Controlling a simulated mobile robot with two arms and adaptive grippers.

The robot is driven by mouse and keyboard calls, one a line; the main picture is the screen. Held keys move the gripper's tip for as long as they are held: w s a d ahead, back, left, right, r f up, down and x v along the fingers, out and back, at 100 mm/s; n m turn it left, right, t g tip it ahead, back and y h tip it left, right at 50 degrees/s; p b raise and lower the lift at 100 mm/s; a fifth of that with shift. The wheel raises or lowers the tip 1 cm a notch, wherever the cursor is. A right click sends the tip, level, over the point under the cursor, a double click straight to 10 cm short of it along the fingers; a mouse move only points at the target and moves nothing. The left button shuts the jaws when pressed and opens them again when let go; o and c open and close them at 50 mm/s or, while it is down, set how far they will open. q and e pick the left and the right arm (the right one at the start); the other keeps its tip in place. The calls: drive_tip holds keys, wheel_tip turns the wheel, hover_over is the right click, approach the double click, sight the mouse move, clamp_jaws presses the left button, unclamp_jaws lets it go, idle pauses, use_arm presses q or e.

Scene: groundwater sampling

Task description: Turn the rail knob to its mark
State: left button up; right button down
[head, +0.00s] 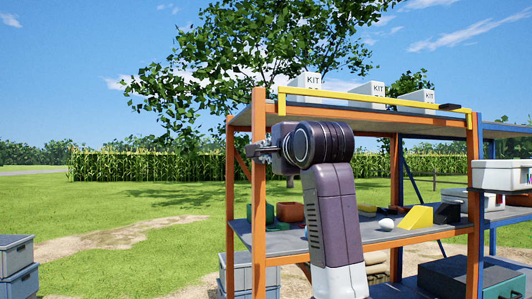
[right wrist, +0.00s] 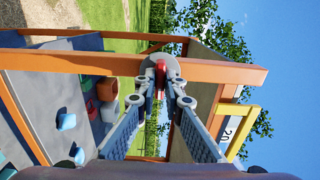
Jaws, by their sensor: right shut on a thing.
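My right gripper (head: 262,151) is raised to the left orange post of the rack in the head view. In the right wrist view its two fingers (right wrist: 161,90) close in on a small red and grey knob (right wrist: 160,76) at the orange post. The gripper is shut on this knob, and the fingers cover part of it. I cannot make out a mark or which way the knob points. In the head view the knob is hidden behind my gripper and wrist. My left gripper is not in view.
The orange rack post (head: 258,210) stands right beside my gripper. A yellow rail (head: 375,98) runs along the top shelf, with KIT boxes (head: 305,82) behind it. The middle shelf (head: 345,238) holds a yellow wedge (head: 415,217) and other items. Open grass lies left.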

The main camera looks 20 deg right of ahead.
drive_tip(key=n+p, duration=0.4)
drive_tip(key=n, duration=1.3)
drive_tip(key=shift+f+n, duration=0.1)
drive_tip(key=shift+n, duration=0.3)
drive_tip(key=c, duration=2)
unclamp_jaws()
drive_tip(key=shift+o, duration=0.2)
drive_tip(key=s, duration=1.2)
drive_tip(key=shift+d, duration=0.25)
